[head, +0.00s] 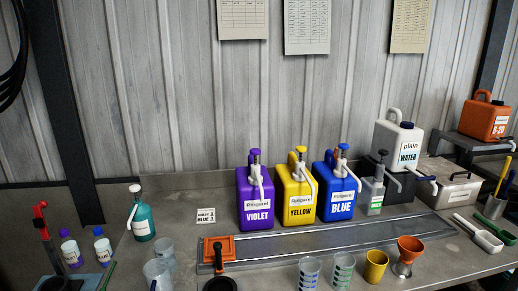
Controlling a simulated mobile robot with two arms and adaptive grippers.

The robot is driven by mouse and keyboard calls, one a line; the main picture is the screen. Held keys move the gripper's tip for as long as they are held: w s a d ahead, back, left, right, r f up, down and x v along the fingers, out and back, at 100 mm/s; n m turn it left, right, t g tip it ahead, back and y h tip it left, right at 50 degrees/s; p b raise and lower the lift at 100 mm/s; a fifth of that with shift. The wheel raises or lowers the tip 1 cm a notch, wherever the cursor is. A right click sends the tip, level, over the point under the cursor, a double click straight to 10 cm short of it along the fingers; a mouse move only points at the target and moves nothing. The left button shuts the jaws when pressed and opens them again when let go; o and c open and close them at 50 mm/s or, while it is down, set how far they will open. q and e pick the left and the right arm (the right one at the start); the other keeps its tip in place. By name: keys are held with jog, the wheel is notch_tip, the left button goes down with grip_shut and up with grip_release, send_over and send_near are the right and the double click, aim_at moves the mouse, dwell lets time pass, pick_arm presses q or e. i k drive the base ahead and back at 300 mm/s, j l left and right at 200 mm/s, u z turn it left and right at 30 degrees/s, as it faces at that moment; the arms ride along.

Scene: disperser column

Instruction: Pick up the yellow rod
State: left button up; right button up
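A thin yellow rod (503,176) stands tilted in a small grey cup (494,208) at the far right edge of the head view. Its lower end is hidden inside the cup. A darker rod (511,183) leans in the same cup beside it. Neither of my grippers shows in this view.
Violet (256,205), yellow (299,199) and blue (336,197) jugs stand mid-bench. Several cups stand along the front.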

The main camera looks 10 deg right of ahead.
aim_at(507, 163)
jog(key=l+z, duration=0.2)
jog(key=z, duration=0.3)
jog(key=i+l+z, duration=0.15)
jog(key=z, duration=0.35)
jog(key=i+l+z, duration=0.3)
jog(key=i+l, duration=0.3)
jog(key=i+l+z, duration=0.25)
jog(key=i+l, duration=0.15)
jog(key=i, duration=0.3)
jog(key=i+l, duration=0.15)
jog(key=u, duration=3.3)
jog(key=z, duration=3.3)
